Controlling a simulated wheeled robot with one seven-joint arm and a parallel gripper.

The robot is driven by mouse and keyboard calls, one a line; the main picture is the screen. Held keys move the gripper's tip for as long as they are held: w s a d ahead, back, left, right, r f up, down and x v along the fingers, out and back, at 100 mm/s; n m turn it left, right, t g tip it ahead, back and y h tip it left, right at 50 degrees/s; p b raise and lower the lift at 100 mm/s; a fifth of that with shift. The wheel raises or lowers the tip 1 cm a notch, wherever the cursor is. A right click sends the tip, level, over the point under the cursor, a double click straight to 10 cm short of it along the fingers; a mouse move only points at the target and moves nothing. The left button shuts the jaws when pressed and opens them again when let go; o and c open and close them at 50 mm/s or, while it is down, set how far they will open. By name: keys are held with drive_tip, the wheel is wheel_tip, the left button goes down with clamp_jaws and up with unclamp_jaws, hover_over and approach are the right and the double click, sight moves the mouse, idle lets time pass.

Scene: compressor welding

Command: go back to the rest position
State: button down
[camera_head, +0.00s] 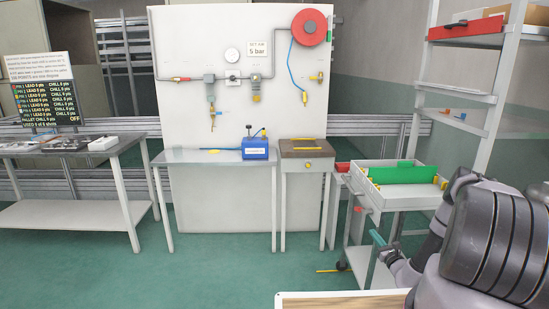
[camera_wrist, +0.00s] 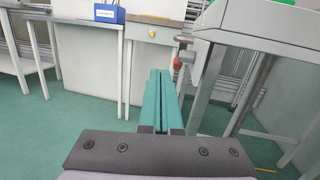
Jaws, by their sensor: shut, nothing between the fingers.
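My gripper (camera_head: 378,240) shows at the lower right in the head view, low beside the front of a grey cart. Its teal fingers (camera_wrist: 158,103) lie side by side in the middle of the wrist view, shut with nothing between them. My dark arm is folded at the right edge of the head view and hides part of the cart's right side.
The cart (camera_head: 402,196) with a green-walled tray (camera_head: 404,174) stands close to my gripper. A small cabinet (camera_head: 305,166) and a table (camera_head: 200,157) with a blue box (camera_head: 255,149) stand behind. A shelf rack (camera_head: 490,100) rises at right. Green floor (camera_head: 220,265) is open at left.

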drive_tip(key=w+a+r+n+g+y, duration=0.1)
drive_tip(key=w+a+r+n+y, duration=0.15)
drive_tip(key=r, duration=0.35)
drive_tip(key=w+a+r+n+g+y, duration=0.1)
drive_tip(key=w+a+r+n+y, duration=0.15)
drive_tip(key=r, duration=0.35)
drive_tip(key=s+a+r+n+g+y, duration=0.2)
drive_tip(key=a+r+n+g, duration=0.25)
drive_tip(key=r, duration=0.45)
drive_tip(key=s+a+r+n+g+y, duration=0.25)
drive_tip(key=a+r+n+g, duration=0.2)
drive_tip(key=r, duration=0.35)
drive_tip(key=s+a+r+n+g+y, duration=0.1)
drive_tip(key=s+a+r+n+g, duration=0.3)
drive_tip(key=r, duration=0.5)
drive_tip(key=s+a+r+n+g+h, duration=0.1)
drive_tip(key=s+a+r+n+h, duration=0.15)
drive_tip(key=s+r, duration=0.4)
drive_tip(key=s+a+r+n+g+h, duration=0.2)
drive_tip(key=s+r+n+h, duration=0.15)
drive_tip(key=s+r, duration=0.3)
drive_tip(key=s+d+r+n+t+h, duration=0.2)
drive_tip(key=s+r+t+h, duration=0.1)
drive_tip(key=s, duration=0.7)
drive_tip(key=s+d+r+n+t+h, duration=0.2)
drive_tip(key=s+r, duration=0.3)
drive_tip(key=s, duration=0.5)
drive_tip(key=shift+d+r+n+t+h, duration=0.4)
drive_tip(key=shift+d+t+h, duration=0.2)
drive_tip(key=shift+d+h, duration=0.2)
